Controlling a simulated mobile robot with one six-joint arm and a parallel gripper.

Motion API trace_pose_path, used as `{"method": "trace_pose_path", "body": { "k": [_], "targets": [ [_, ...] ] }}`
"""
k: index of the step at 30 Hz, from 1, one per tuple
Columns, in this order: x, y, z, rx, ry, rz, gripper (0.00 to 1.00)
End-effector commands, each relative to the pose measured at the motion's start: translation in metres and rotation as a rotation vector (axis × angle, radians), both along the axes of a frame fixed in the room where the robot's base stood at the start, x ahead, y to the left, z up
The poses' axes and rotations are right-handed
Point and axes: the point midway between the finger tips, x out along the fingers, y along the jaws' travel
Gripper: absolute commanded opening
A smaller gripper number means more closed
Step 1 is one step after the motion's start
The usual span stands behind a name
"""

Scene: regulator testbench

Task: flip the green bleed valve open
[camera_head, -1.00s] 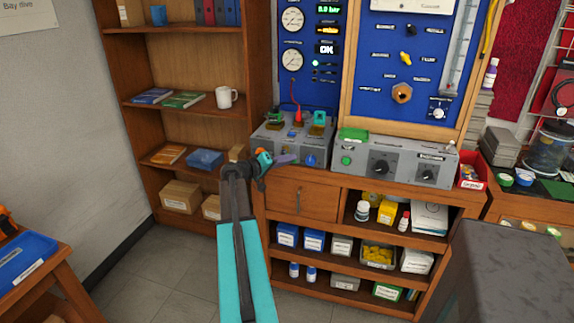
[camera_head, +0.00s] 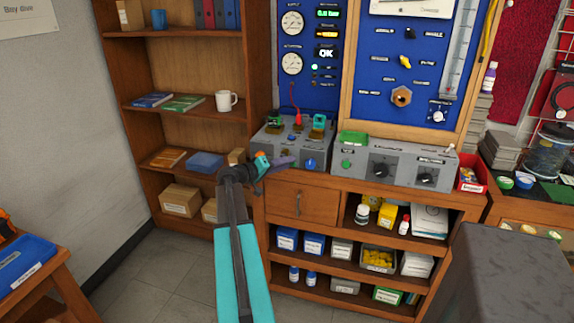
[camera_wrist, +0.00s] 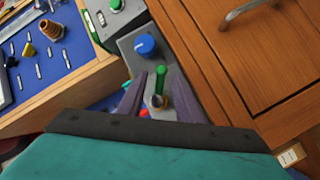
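In the wrist view a green lever (camera_wrist: 161,78), apparently the bleed valve, stands on a brass-coloured fitting (camera_wrist: 157,101) on the front of the grey unit. My gripper (camera_wrist: 159,82) is open, with one purple finger on each side of the lever. Gaps show between the lever and both fingers; contact cannot be told. In the head view my gripper (camera_head: 282,162) is at the lower front of the grey unit (camera_head: 265,134), left of a blue knob (camera_head: 309,163).
The blue knob (camera_wrist: 145,44) is close beyond my fingertips in the wrist view. A second grey unit (camera_head: 400,162) stands to the right. A wooden drawer (camera_head: 300,200) with a metal handle is just below. Open shelves (camera_head: 185,105) stand left.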

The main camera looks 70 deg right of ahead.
Motion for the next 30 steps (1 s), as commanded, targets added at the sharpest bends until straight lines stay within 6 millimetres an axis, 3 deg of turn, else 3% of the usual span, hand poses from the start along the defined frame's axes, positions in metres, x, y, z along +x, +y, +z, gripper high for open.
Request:
{"method": "trace_pose_path", "body": {
  "k": [21, 30],
  "targets": [
    [0.052, 0.093, 0.017, 0.000, 0.000, 0.002, 0.32],
    [0.062, 0.109, 0.021, 0.000, 0.001, 0.000, 0.32]
  ]
}}
